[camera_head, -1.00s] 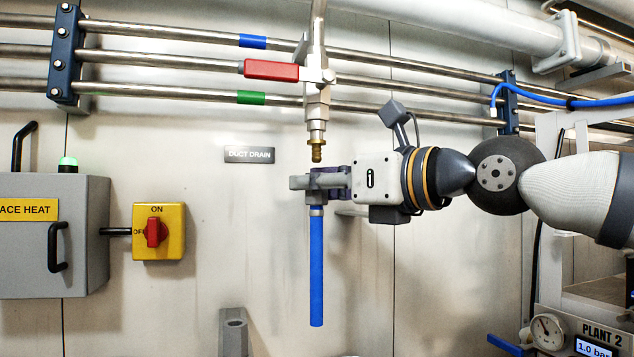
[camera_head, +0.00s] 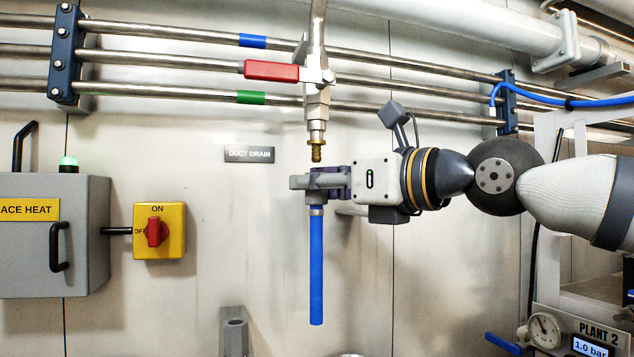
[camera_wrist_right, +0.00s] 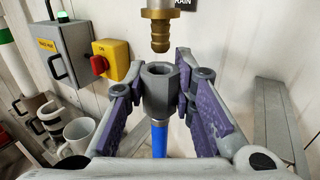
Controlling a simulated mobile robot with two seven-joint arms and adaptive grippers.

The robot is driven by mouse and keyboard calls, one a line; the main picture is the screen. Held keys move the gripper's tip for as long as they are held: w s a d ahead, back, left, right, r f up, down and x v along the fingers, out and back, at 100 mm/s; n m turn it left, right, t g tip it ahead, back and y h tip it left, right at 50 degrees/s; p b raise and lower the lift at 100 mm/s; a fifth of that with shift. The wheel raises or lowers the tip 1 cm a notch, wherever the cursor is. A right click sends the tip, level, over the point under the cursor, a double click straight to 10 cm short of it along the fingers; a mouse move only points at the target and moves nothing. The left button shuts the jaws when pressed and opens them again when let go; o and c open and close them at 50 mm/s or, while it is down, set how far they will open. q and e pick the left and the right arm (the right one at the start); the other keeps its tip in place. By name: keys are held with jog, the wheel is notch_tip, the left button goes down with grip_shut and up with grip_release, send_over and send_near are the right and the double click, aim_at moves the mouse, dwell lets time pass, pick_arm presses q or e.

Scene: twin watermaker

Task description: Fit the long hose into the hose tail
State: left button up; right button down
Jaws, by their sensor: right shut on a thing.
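The long blue hose (camera_head: 316,270) hangs upright from my right gripper (camera_head: 312,182), which is shut on the grey fitting at its top end. In the right wrist view the hose's grey hexagonal fitting (camera_wrist_right: 159,88), with an open round top, sits between the fingers of my right gripper (camera_wrist_right: 162,95), and blue hose (camera_wrist_right: 159,140) runs down below it. The brass hose tail (camera_head: 317,150) points down from the valve just above, with a small gap between them. In the right wrist view the hose tail (camera_wrist_right: 160,28) is above the fitting's opening, apart from it. My left gripper is not in view.
The red-handled valve (camera_head: 272,70) is above the hose tail, in front of horizontal steel pipes (camera_head: 180,88). A yellow switch (camera_head: 158,231) and grey heater box (camera_head: 55,260) stand left. A grey post (camera_head: 234,335) stands below. Wall around the hose is clear.

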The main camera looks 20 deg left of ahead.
aim_at(320, 155)
jog(key=shift+r, duration=1.9)
jog(key=c, duration=1.3)
grip_release()
jog(key=shift+f, duration=0.1)
jog(key=v, duration=1.2)
